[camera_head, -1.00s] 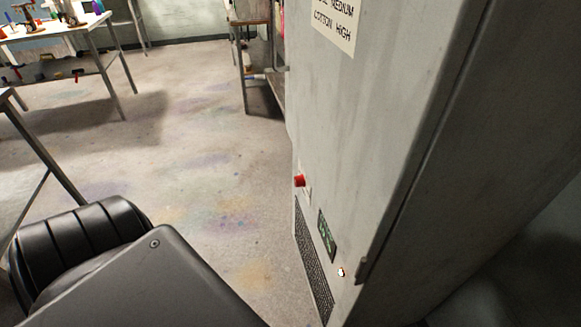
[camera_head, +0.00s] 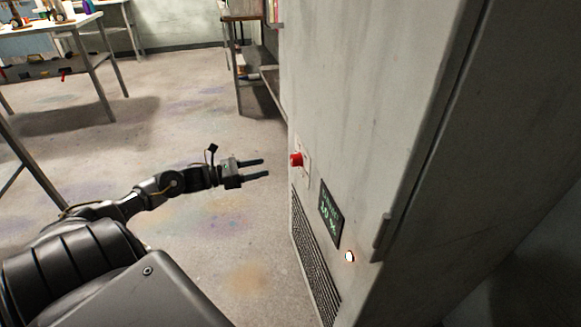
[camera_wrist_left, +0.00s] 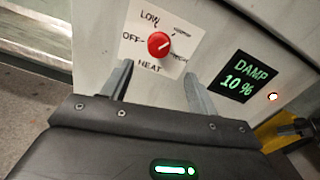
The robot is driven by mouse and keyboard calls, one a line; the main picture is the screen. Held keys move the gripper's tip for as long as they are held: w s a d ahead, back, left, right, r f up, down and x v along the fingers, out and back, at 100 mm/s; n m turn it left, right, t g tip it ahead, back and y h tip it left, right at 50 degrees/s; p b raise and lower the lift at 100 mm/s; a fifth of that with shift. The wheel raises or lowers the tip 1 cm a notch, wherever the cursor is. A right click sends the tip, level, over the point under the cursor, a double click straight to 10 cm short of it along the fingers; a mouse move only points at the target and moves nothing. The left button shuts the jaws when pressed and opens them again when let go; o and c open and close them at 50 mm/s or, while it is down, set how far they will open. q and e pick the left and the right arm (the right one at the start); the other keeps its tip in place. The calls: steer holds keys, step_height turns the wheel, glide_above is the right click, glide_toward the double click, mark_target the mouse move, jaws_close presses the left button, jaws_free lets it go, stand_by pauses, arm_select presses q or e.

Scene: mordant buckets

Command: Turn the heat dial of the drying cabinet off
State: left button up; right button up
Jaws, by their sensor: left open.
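The drying cabinet (camera_head: 350,110) is a tall grey metal box on the right of the head view. Its heat dial is a round red knob (camera_head: 296,160) on a white plate low on the front. In the left wrist view the dial (camera_wrist_left: 158,44) sits among the words LOW, OFF and HEAT and further blurred labels. I cannot tell surely where its pointer stands. My left gripper (camera_head: 265,167) is open and empty, fingers pointing at the cabinet, a little short of the dial. In the wrist view its fingertips (camera_wrist_left: 157,70) lie just below the dial, apart from it.
A dark display (camera_wrist_left: 240,78) reading DAMP 10 % and a small lit lamp (camera_wrist_left: 273,97) are right of the dial. A vent grille (camera_head: 314,262) is below. A table (camera_head: 45,35) stands at the far left. The floor between is clear.

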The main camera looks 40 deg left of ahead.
mark_target(296, 160)
arm_select(q)
steer(key=x, duration=1)
steer(key=shift+w+d, duration=0.15)
steer(key=shift+w, duration=0.15)
arm_select(e)
steer(key=shift+w+a+r+t, duration=0.2)
steer(key=shift+w+a+t, duration=0.25)
steer(key=shift+w, duration=0.3)
arm_select(q)
steer(key=c, duration=1)
